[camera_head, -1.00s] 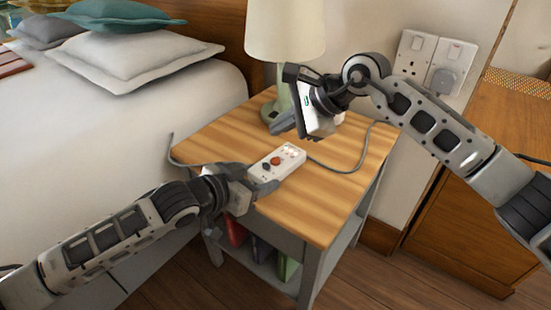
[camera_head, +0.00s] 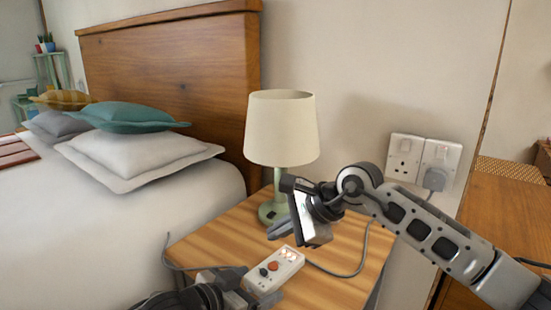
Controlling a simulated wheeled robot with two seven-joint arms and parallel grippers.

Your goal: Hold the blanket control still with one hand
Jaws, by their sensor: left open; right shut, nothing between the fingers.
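The blanket control (camera_head: 275,268), a white handset with a dark button, a red button and small lights, lies on the wooden bedside table (camera_head: 335,289). A cable runs from it. My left gripper (camera_head: 250,290) is open at the control's near left end, low in the picture. Its fingers are close to the control's sides; I cannot tell whether they touch it. My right gripper (camera_head: 280,228) is shut and empty, above the table behind the control and in front of the lamp base.
A lamp (camera_head: 282,130) with a cream shade and green base stands at the table's back. A wall socket (camera_head: 405,157) with a plug beside it is on the right. The bed (camera_head: 75,235) with pillows fills the left.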

